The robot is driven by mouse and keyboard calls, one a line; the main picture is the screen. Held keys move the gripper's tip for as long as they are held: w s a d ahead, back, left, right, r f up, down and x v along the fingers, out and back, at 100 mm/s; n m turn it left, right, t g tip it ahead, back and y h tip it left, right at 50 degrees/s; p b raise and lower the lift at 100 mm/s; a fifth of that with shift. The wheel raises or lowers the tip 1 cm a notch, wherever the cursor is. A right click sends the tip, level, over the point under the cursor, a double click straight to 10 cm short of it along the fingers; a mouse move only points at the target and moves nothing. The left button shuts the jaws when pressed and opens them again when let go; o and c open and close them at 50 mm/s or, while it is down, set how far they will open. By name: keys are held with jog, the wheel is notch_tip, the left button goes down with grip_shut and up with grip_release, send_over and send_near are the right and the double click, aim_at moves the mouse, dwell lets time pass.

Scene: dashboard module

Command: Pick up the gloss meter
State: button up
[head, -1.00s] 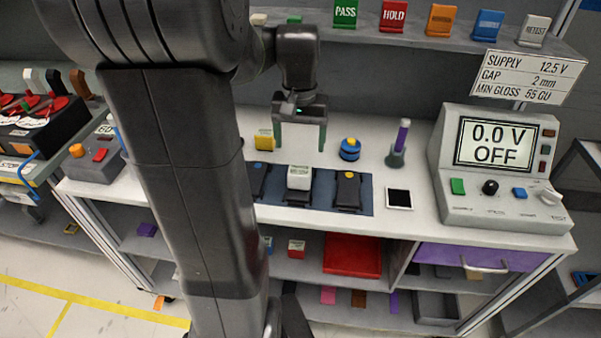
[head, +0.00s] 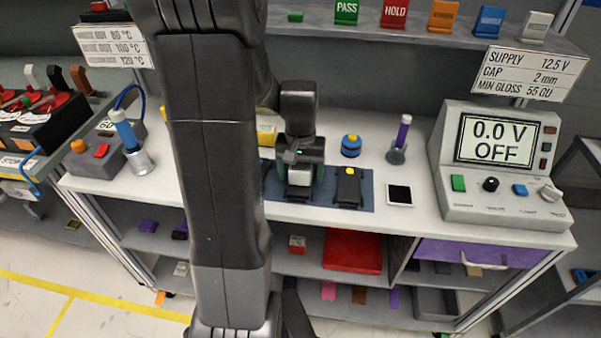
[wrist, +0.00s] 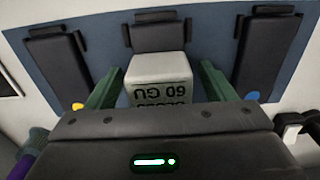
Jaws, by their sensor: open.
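The gloss meter (wrist: 158,82) is a white block marked "60 GU", in the middle place of the blue mat (head: 327,202), at the dark middle panel (wrist: 160,37). It also shows in the head view (head: 299,178), partly covered by my gripper (head: 301,174). In the wrist view the green fingers of my gripper (wrist: 160,88) are apart, one on each side of the meter. A gap shows between the meter and each finger, so they do not appear to grip it.
Dark panels with a yellow dot (wrist: 57,70) and a blue dot (wrist: 270,55) flank the meter. A blue and yellow round item (head: 351,146), a purple-handled tool (head: 400,140) and a power supply (head: 497,165) stand to the right. A shelf (head: 420,28) runs behind.

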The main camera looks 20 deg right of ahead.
jog(key=c, duration=1.2)
jog(key=shift+c, duration=0.2)
jog(key=shift+r, duration=0.15)
